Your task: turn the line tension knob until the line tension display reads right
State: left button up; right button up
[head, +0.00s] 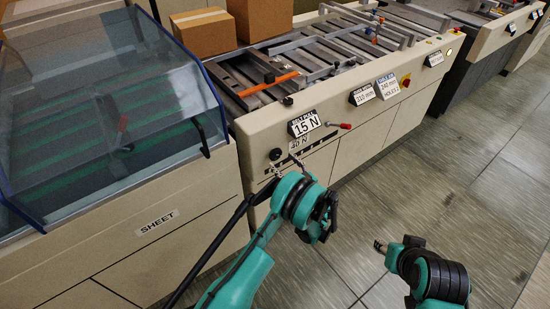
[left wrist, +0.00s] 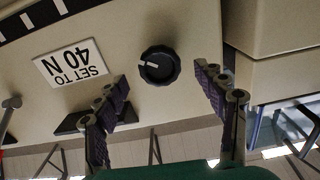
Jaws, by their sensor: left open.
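A round black knob (left wrist: 160,66) with a white pointer mark sits on the beige machine front. In the left wrist view the pointer points left. The knob also shows in the head view (head: 275,154). My left gripper (left wrist: 162,78) is open, one finger on each side of the knob in that view; no contact is visible. In the head view my left gripper (head: 286,162) is at the panel just below the knob. The display (head: 305,124) above reads 15 N; its small heading looks like "BELT PULL". A label (left wrist: 71,65) reads "SET TO 40 N", upside down. My right gripper (head: 380,246) is over the floor, its jaws unclear.
A red-tipped lever (head: 338,126) sticks out right of the display. Other displays (head: 363,94) and a red switch (head: 405,80) are further right. A clear-covered sheet unit (head: 100,120) stands left. Cardboard boxes (head: 203,32) sit on top. The floor (head: 450,180) at right is clear.

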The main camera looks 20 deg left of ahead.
aim_at(277, 156)
pick_arm(q)
jog(key=shift+b+x, duration=0.5)
jog(key=shift+x, duration=1.75)
jog(key=c, duration=1.2)
jog(key=shift+o, duration=0.2)
jog(key=shift+m, duration=0.4)
jog(key=m, duration=0.3)
jog(key=shift+m, duration=0.3)
jog(key=m, duration=0.4)
